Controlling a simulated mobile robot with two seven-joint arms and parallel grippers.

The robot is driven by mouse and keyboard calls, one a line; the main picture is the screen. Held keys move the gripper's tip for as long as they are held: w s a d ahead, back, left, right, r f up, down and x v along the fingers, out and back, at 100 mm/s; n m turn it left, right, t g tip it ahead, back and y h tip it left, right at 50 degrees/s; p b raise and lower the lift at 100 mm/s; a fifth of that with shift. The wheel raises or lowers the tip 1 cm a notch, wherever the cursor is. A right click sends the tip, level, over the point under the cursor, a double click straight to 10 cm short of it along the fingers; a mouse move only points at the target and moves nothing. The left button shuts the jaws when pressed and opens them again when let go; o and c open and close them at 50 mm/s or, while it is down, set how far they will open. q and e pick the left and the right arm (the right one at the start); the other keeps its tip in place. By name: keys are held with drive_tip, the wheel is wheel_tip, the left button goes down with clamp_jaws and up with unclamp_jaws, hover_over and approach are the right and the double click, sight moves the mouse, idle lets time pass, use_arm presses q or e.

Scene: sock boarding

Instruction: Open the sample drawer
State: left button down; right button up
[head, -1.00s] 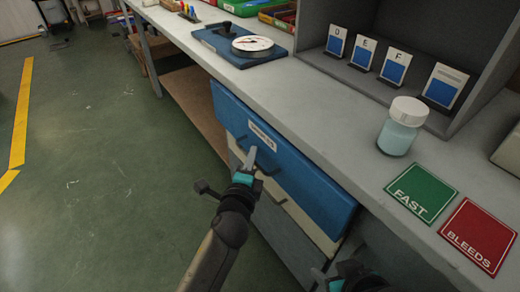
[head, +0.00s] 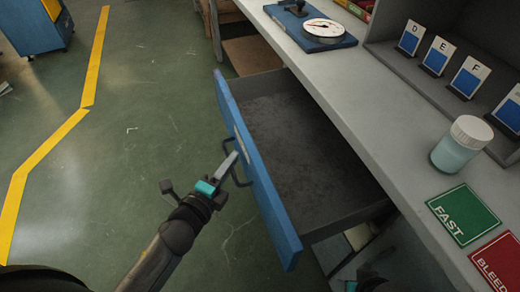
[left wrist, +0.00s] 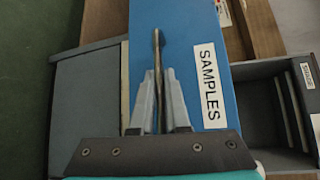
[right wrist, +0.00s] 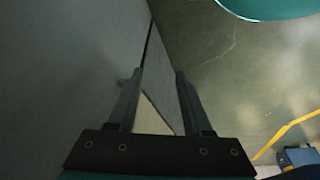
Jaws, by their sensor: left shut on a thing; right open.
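The sample drawer stands well open, its blue front (head: 262,185) pulled out from the bench. Its grey inside (head: 295,140) looks empty. In the left wrist view a white label reading SAMPLES (left wrist: 209,85) is on the blue front. My left gripper (head: 232,163) is shut on the drawer's dark bar handle (head: 240,180); the bar also shows between the fingers in the left wrist view (left wrist: 157,50). My right gripper (right wrist: 156,78) is open and empty, low by the bench's grey side; only part of it shows at the bottom of the head view.
The bench top (head: 380,130) carries a jar with a white lid (head: 461,143), a green FAST card (head: 463,214), a red card (head: 498,262), a dial on a blue base (head: 322,32) and several stands with blue cards (head: 435,56). Green floor left of the drawer is clear.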

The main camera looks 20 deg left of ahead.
use_arm(q)
drive_tip(key=s+a, duration=0.3)
drive_tip(key=a, duration=0.2)
drive_tip(key=shift+s, duration=0.25)
use_arm(e)
drive_tip(key=shift+s+f, duration=0.15)
drive_tip(key=shift+f, duration=0.25)
use_arm(q)
drive_tip(key=shift+a+r, duration=0.1)
drive_tip(key=c, duration=1.2)
unclamp_jaws()
drive_tip(key=shift+s, duration=0.15)
drive_tip(key=s+a+r+p, duration=0.2)
drive_tip(key=s+p, duration=0.1)
drive_tip(key=s, duration=1.1)
drive_tip(key=shift+s, duration=0.35)
use_arm(e)
drive_tip(key=s+f+g, duration=0.1)
drive_tip(key=s+f, duration=0.2)
drive_tip(key=f, duration=0.3)
drive_tip(key=shift+d, duration=0.35)
